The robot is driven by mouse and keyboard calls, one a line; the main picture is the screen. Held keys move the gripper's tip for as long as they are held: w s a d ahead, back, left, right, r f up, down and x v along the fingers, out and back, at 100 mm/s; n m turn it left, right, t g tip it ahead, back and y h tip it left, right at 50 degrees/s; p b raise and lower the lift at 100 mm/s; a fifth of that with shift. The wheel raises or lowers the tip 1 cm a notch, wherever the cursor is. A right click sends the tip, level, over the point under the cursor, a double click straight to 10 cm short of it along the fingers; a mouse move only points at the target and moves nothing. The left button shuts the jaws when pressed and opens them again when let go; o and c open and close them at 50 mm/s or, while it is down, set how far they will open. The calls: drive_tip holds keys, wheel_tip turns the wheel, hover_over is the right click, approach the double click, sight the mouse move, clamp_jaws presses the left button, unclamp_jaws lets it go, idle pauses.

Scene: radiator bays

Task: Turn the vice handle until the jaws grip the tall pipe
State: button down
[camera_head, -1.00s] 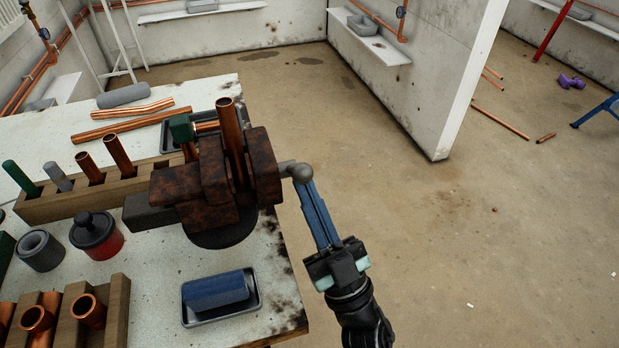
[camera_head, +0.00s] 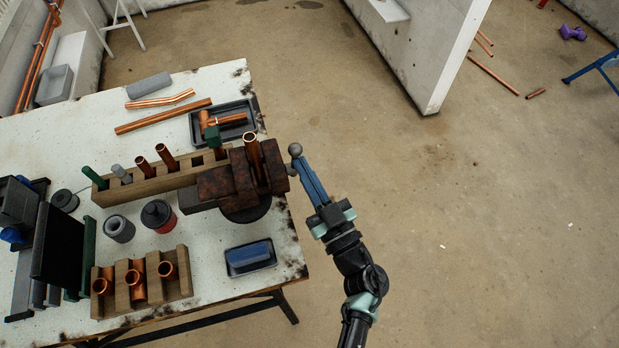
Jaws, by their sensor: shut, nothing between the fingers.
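The dark, rusty vice (camera_head: 228,184) sits at the table's right edge. The tall copper pipe (camera_head: 252,150) stands upright between its jaws; I cannot tell whether both jaws touch it. The vice handle (camera_head: 295,150) shows as a grey ball knob on the vice's right side, with most of its bar hidden. My gripper (camera_head: 301,165) has long blue fingers, shut with nothing between them. Their tips are at the handle, just below the knob, and seem to touch it. My arm comes in from the lower right, beyond the table edge.
A wooden rack (camera_head: 150,186) with pipes and rods stands left of the vice. A small tray (camera_head: 233,272) with a blue block lies in front. A dark tray (camera_head: 196,130) with copper fittings lies behind. Floor (camera_head: 470,230) right of the table is open.

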sight(299, 146)
drive_tip(key=w+r+g+h+p, duration=0.1)
drive_tip(key=p, duration=0.4)
drive_tip(key=w+r+g+h+p, duration=0.1)
drive_tip(key=g+p, duration=0.1)
drive_tip(key=p, duration=0.4)
drive_tip(key=shift+w+a+r+m, duration=0.1)
drive_tip(key=shift+a+r+m, duration=0.2)
drive_tip(key=shift+a+m, duration=0.1)
drive_tip(key=w+g+p, duration=0.1)
drive_tip(key=p, duration=0.1)
drive_tip(key=g+h+p, duration=0.1)
drive_tip(key=p, duration=0.2)
drive_tip(key=shift+w+a, duration=0.2)
drive_tip(key=shift+w, duration=0.15)
drive_tip(key=shift+p+x, duration=0.5)
drive_tip(key=shift+x, duration=0.45)
drive_tip(key=shift+w+a+f+b, duration=0.2)
drive_tip(key=shift+w+b, duration=0.1)
drive_tip(key=shift+w, duration=0.25)
drive_tip(key=shift+w+a+f+b, duration=0.1)
drive_tip(key=shift+w+f+b, duration=0.15)
drive_tip(key=shift+w, duration=0.3)
drive_tip(key=shift+w+a+f+b, duration=0.1)
drive_tip(key=shift+w+f+b, duration=0.1)
drive_tip(key=shift+w+b, duration=0.25)
drive_tip(key=shift+w, duration=0.15)
